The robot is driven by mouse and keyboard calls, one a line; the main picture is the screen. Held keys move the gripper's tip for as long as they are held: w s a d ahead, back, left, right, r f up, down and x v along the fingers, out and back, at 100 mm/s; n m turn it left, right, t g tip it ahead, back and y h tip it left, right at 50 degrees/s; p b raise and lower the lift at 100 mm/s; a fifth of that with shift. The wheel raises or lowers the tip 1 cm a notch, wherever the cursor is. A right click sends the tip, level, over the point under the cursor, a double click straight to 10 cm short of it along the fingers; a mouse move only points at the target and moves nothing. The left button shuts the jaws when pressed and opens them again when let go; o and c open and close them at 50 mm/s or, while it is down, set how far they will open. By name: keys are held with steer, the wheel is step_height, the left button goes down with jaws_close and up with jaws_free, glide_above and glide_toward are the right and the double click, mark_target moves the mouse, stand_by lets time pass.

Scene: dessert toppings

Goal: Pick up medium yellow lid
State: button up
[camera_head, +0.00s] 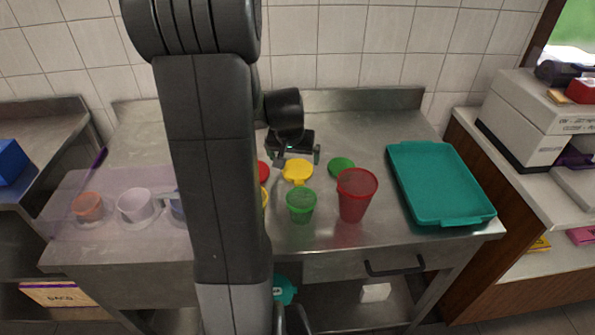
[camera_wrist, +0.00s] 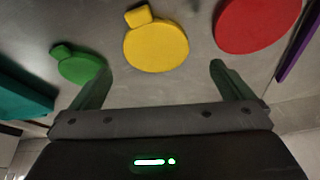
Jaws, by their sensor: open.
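The medium yellow lid (camera_head: 298,171) lies flat on the steel table, between a red lid (camera_head: 263,172) on its left and a green lid (camera_head: 341,167) on its right. In the wrist view the yellow lid (camera_wrist: 156,46) is round with a small tab, and it lies ahead of the fingers, slightly left of the middle of the gap. My gripper (camera_wrist: 158,82) is open and empty. In the head view my gripper (camera_head: 296,158) hovers just behind the yellow lid. In the wrist view the green lid (camera_wrist: 80,66) is near the left finger and the red lid (camera_wrist: 257,22) is at upper right.
A green cup (camera_head: 301,206) and a taller red cup (camera_head: 356,196) stand in front of the lids. A yellow cup is mostly hidden by my arm. A teal tray (camera_head: 484,218) lies at right. A clear holder with cups (camera_head: 137,206) is at left. The table behind the lids is clear.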

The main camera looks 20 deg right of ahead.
mark_target(297, 168)
steer(key=shift+s+d+p+x, duration=0.1)
steer(key=shift+p+x, duration=0.1)
steer(key=shift+x, duration=1.15)
steer(key=shift+s+d+p+x, duration=0.1)
steer(key=shift+p+x, duration=0.05)
steer(key=shift+x, duration=1.15)
steer(key=c, duration=0.9)
steer(key=shift+r, duration=0.15)
